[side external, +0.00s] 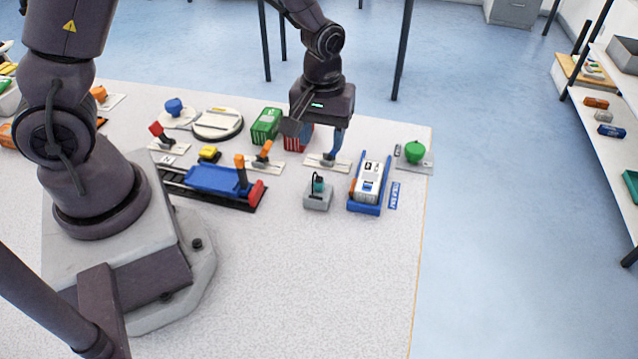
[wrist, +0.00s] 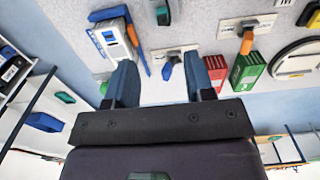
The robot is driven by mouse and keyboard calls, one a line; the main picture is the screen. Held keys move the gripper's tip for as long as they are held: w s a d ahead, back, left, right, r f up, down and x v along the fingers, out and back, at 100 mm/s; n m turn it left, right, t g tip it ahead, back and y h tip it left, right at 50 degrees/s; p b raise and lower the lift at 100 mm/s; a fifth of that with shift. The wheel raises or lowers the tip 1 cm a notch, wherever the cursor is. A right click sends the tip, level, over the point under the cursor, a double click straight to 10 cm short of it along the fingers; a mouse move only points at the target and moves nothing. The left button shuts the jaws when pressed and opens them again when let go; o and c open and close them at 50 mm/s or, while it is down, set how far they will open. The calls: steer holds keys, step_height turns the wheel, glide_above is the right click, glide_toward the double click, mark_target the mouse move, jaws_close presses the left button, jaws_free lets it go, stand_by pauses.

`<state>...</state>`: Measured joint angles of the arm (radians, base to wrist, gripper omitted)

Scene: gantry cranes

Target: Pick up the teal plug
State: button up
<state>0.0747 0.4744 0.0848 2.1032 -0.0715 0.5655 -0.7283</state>
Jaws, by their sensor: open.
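The teal plug (side external: 318,183) stands upright in a small grey block (side external: 317,200) near the front of the row of things. In the wrist view a dark plug-like shape (wrist: 163,12), probably the same plug, is cut off by the top edge. My gripper (side external: 314,138) is open and empty, above and behind the plug and apart from it. In the wrist view the two fingers of my gripper (wrist: 160,62) are spread, with a blue lever switch (wrist: 170,62) showing between them.
A white and blue carrier (side external: 369,184) stands right of the plug. A green knob (side external: 415,151) is further right. Red (side external: 299,137) and green (side external: 265,126) containers are behind, and a blue cart on a rail (side external: 217,181) is left. The table front is clear.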

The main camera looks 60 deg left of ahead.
mark_target(319, 178)
step_height(319, 178, down, 5)
steer(key=shift+f, duration=0.1)
steer(key=shift+s+f, duration=0.15)
steer(key=shift+f, duration=1.15)
steer(key=shift+s+f, duration=0.15)
steer(key=shift+f, duration=1.15)
jaws_close()
